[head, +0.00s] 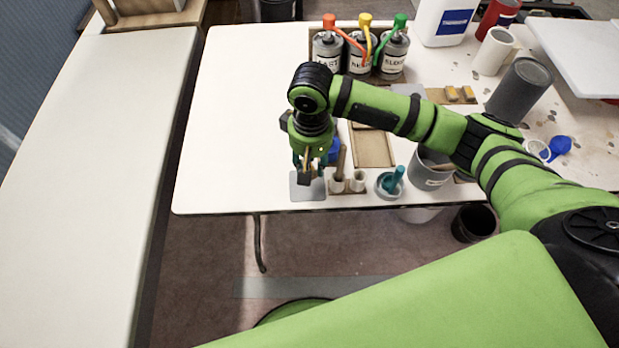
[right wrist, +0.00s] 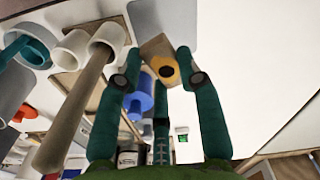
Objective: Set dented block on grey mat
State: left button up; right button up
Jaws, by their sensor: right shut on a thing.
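The dented block (right wrist: 152,47) is tan, with a yellow, dark-centred round spot on it. My right gripper (right wrist: 160,68) is shut on it, with teal fingers on either side. In the head view my right gripper (head: 308,172) points down over the grey mat (head: 299,192) at the table's front edge, and its fingers mostly hide the block. In the right wrist view the mat (right wrist: 170,18) lies just beyond the block. I cannot tell whether the block touches the mat. My left gripper is out of view.
Right of the mat stand a holder with white cups (head: 358,181) and a stick, a teal-handled pot (head: 388,187) and a grey bucket (head: 428,172). A blue object (head: 334,152) is close behind the gripper. Labelled cans (head: 327,53) stand at the back. The table's left side (head: 235,130) is clear.

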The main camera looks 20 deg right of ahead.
aim_at(310, 166)
jog(key=shift+f, duration=3.15)
jog(key=o, duration=0.8)
jog(key=shift+f, duration=0.1)
jog(key=shift+o, duration=0.2)
notch_tip(310, 166, up, 12)
jog(key=shift+r, duration=0.15)
